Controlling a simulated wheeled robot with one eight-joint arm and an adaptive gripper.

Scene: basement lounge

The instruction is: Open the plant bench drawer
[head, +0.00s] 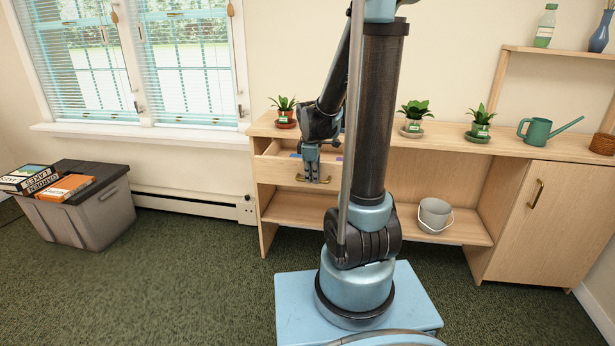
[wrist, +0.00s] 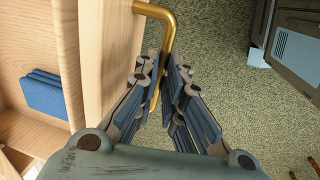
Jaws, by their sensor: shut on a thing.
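The plant bench (head: 415,150) is light wood and stands against the back wall. Its drawer (head: 270,172) is at the upper left, pulled partly out, with its inside showing. In the wrist view the drawer front (wrist: 105,50) is a wooden panel with a brass handle (wrist: 168,22). My gripper (head: 312,178) is at the drawer front in the head view. In the wrist view my gripper (wrist: 165,85) is shut on the handle, its fingers on both sides of the bar. Blue items (wrist: 45,92) lie in the drawer.
Potted plants (head: 415,115) and a teal watering can (head: 540,132) stand on the bench top. A grey bucket (head: 434,213) is on the lower shelf. A grey bin with books (head: 90,210) stands at the left. The carpet (head: 190,275) between bin and bench is clear.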

